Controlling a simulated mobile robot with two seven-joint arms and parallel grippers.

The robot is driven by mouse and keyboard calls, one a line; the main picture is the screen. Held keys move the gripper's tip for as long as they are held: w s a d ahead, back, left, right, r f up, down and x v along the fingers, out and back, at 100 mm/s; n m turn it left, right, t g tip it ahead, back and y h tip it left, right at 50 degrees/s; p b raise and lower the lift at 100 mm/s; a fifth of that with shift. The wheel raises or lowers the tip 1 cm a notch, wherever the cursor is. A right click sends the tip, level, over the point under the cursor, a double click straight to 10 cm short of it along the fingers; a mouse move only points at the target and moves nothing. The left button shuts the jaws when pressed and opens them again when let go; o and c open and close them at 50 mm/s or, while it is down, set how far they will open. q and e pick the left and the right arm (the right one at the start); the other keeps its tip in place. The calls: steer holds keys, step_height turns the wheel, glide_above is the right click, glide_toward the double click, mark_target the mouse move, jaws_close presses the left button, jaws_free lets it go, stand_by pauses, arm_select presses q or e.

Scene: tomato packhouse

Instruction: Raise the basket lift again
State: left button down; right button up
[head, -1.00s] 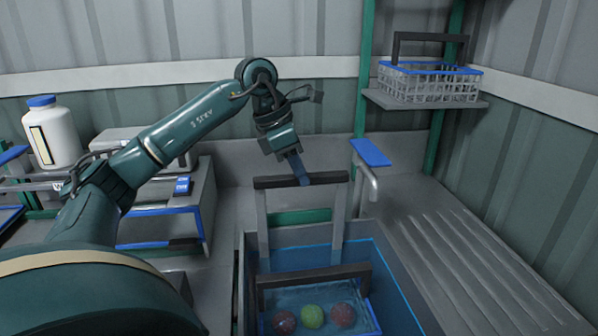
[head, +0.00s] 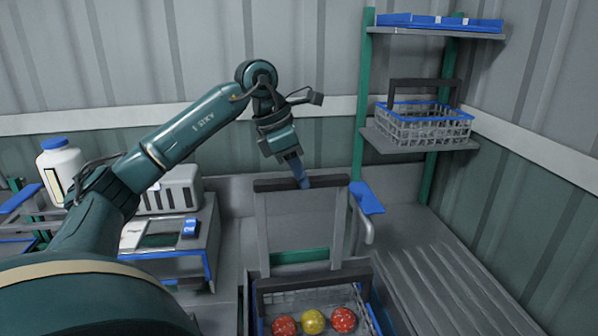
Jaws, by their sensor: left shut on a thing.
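The basket lift is a grey upright frame with a dark top bar (head: 268,184) and a green crosspiece (head: 300,257). My left gripper (head: 302,180) is shut on the top bar, right of its middle. Below the frame, a wire basket (head: 290,298) with a blue rim and dark handle holds two red tomatoes (head: 284,326) and a yellow one (head: 313,321). They look bright, with no water seen over them. The picture's bottom edge cuts the basket off, so its underside and the water level are hidden. My right gripper is not in view.
A blue-topped tap (head: 366,198) stands close right of the lift. A ribbed draining board (head: 465,290) lies right. An empty wire basket (head: 425,127) sits on a shelf, with blue trays (head: 440,22) above. A white jar (head: 60,170) and a grey machine (head: 172,190) stand left.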

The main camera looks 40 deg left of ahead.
arm_select(q)
steer(key=c, duration=1.6)
jaws_free()
steer(key=shift+w+r, duration=0.1)
steer(key=shift+r, duration=0.35)
steer(key=o, duration=0.3)
steer(key=shift+f, duration=0.2)
steer(key=p+v, duration=0.1)
steer(key=v, duration=1.2)
steer(key=shift+p, duration=0.35)
